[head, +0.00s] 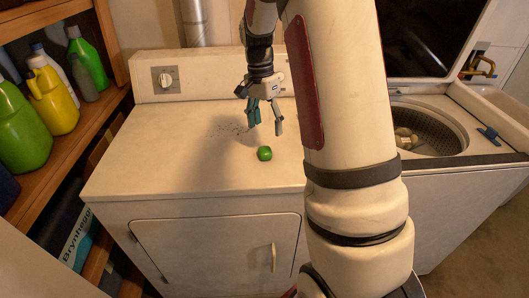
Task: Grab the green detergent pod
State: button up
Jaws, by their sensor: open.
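The green detergent pod (264,153) is a small, rounded green thing lying on the white top of the dryer (150,165), near its front edge. My gripper (264,130) hangs above the dryer top, pointing down, with its fingers apart and nothing between them. In the picture the fingertips are just above the pod. The gripper appears a little behind it, and the exact gap cannot be told from this one view.
A wooden shelf (112,88) with several detergent bottles stands at the left. An open washer (425,125) with a raised lid is at the right. The dryer's control panel (215,75) rises at the back. The dryer top around the pod is clear apart from dark specks.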

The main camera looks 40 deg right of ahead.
aim_at(265, 149)
jog(key=f, duration=0.2)
jog(key=shift+s+f, duration=0.2)
jog(key=shift+f, duration=0.2)
jog(key=shift+s+a+f+p, duration=0.1)
jog(key=shift+a+f+p, duration=0.1)
jog(key=shift+f, duration=0.7)
jog(key=shift+s+a+f+p, duration=0.1)
jog(key=shift+a+f, duration=0.05)
jog(key=shift+f, duration=0.7)
jog(key=shift+a+f+p, duration=0.1)
jog(key=shift+a+f, duration=0.1)
jog(key=shift+f, duration=0.7)
jog(key=shift+c, duration=0.2)
jog(key=c, duration=1)
